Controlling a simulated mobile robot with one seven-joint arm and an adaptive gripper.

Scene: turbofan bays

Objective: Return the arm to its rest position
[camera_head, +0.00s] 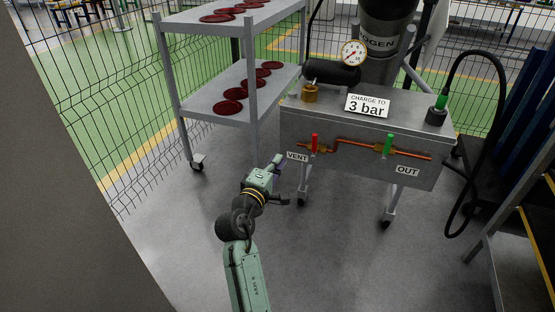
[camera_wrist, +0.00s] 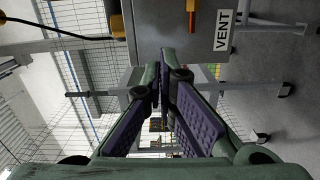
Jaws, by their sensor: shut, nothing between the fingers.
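My arm, pale green with dark joints, reaches up from the bottom centre of the head view. My gripper (camera_head: 278,161) is at its end, in the gap between the shelf trolley and the front of the charging cart. In the wrist view its two purple-padded fingers (camera_wrist: 162,66) run together at the tips, shut with nothing between them. The gripper appears apart from the cart and the trolley, though the exact distance is hard to tell.
A grey charging cart (camera_head: 290,125) with a gauge (camera_head: 354,53), red vent handle (camera_head: 314,143) and green out handle (camera_head: 389,144) stands ahead. A trolley (camera_head: 195,100) holds dark red discs at left. A black hose (camera_head: 448,120) hangs right. Floor in front is clear.

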